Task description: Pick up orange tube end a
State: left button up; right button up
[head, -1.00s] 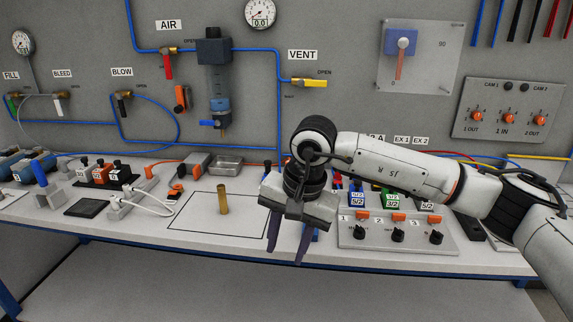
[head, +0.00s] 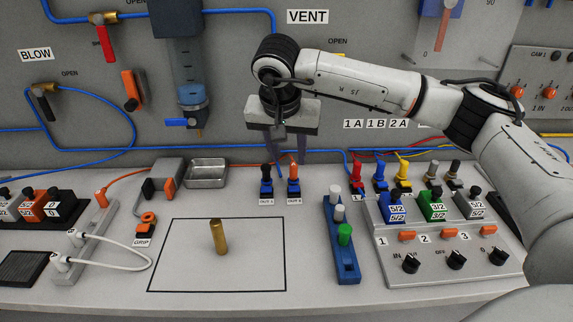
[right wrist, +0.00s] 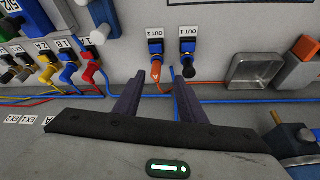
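An orange tube runs along the back of the bench, and its orange end (head: 293,170) sits in the blue OUT 2 fitting. In the right wrist view this orange end (right wrist: 158,78) lies close to my fingertips, and the tube trails off to the right. I cannot tell which end is called a. My right gripper (head: 287,152) is open, pointing down above and around the OUT fittings, with nothing visibly held. In the right wrist view its two fingers (right wrist: 167,85) stand apart. My left gripper is not in view.
The OUT 1 fitting (head: 266,173) with a black top stands just left of OUT 2. A metal tray (head: 206,172) lies further left. A blue block with coloured buttons (head: 344,262) and a valve panel (head: 435,275) stand right.

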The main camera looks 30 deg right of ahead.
aim_at(293, 165)
jog(key=shift+d+f, duration=0.25)
jog(key=shift+f, duration=0.35)
jog(key=shift+w+f, duration=0.15)
jog(key=shift+f, duration=0.2)
jog(key=shift+w+d+f, duration=0.1)
jog(key=shift+d+f, duration=0.1)
jog(key=shift+f, duration=0.05)
jog(key=x, duration=0.2)
jog(key=d+p+x, duration=0.1)
jog(key=x, duration=0.1)
jog(key=shift+w+f, duration=0.2)
jog(key=shift+f, duration=0.05)
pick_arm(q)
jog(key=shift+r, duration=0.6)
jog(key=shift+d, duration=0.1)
pick_arm(e)
jog(key=shift+c, duration=0.3)
